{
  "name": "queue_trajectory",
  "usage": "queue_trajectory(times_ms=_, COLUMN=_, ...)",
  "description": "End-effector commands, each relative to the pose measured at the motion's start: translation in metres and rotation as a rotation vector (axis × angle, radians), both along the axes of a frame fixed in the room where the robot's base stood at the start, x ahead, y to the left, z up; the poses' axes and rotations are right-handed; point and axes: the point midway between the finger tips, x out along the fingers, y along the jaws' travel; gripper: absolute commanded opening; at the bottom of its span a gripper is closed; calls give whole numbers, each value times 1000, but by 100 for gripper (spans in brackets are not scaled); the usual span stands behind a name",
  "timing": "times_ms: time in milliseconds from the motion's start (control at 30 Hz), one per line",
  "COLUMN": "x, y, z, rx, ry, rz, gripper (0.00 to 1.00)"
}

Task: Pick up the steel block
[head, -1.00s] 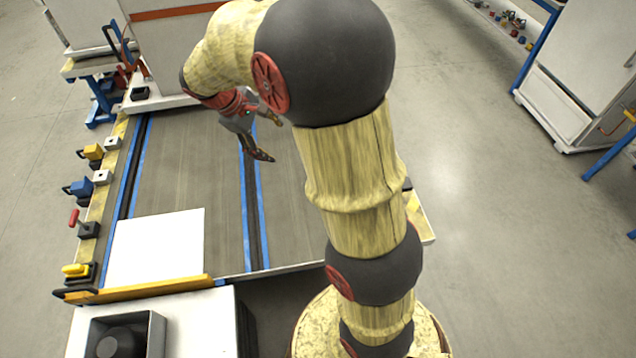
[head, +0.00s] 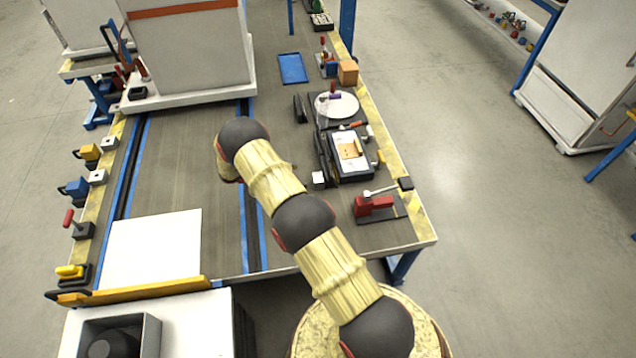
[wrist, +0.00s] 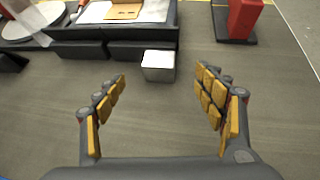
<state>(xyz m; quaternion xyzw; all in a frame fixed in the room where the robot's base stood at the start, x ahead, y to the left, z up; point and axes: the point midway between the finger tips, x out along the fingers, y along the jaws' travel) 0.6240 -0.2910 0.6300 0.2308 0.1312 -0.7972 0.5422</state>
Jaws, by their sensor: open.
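The steel block (wrist: 158,66) is a small silvery cube standing on the table, just in front of a dark tray edge in the wrist view. It also shows in the head view (head: 318,179) as a small pale cube right of my arm. My gripper (wrist: 160,85) is open and empty, its yellow-padded fingers spread apart. The block lies ahead of the fingers, roughly between their lines and apart from them. In the head view my gripper is hidden behind my arm.
A black tray (head: 354,172) with white and orange contents stands close behind the block. A red clamp (head: 374,206) stands to its right. A white round plate (head: 337,105) and a blue tray (head: 293,68) lie farther back. Bare table lies in front of the block.

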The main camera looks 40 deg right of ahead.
Motion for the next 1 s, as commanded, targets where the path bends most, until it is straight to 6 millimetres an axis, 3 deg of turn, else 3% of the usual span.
queue_trajectory(times_ms=67, x=-3, y=-4, z=-18, rx=-11, ry=28, rz=17, gripper=70)
queue_trajectory(times_ms=200, x=-5, y=-10, z=-32, rx=-19, ry=51, rz=31, gripper=70)
queue_trajectory(times_ms=1000, x=-27, y=-76, z=-64, rx=-19, ry=52, rz=33, gripper=70)
